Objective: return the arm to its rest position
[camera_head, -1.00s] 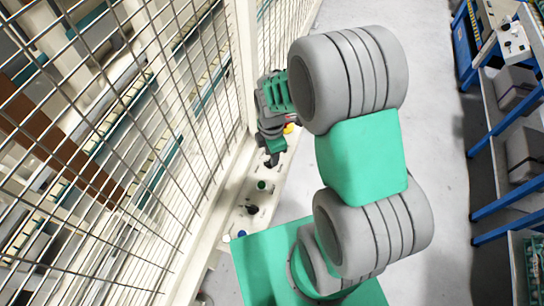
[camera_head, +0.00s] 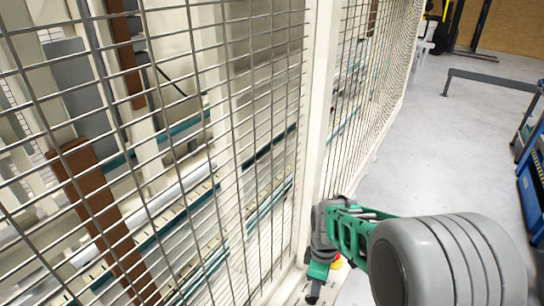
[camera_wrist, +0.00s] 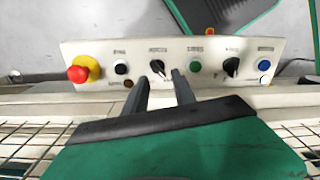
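My arm, green and grey, reaches in from the lower right of the head view. My gripper (camera_head: 315,292) hangs down at the bottom of that view, beside the fence post. In the wrist view the two dark fingers of my gripper (camera_wrist: 160,76) stand apart with nothing held between them. They point at a cream control panel (camera_wrist: 215,82), near a black knob (camera_wrist: 157,67) that shows between their tips. I cannot tell whether the fingers touch the panel.
The panel carries a red emergency button (camera_wrist: 83,69), a green button (camera_wrist: 195,65) and a blue button (camera_wrist: 264,65). A wire mesh fence (camera_head: 240,130) fills the left. Blue shelving (camera_head: 530,190) stands at the right edge.

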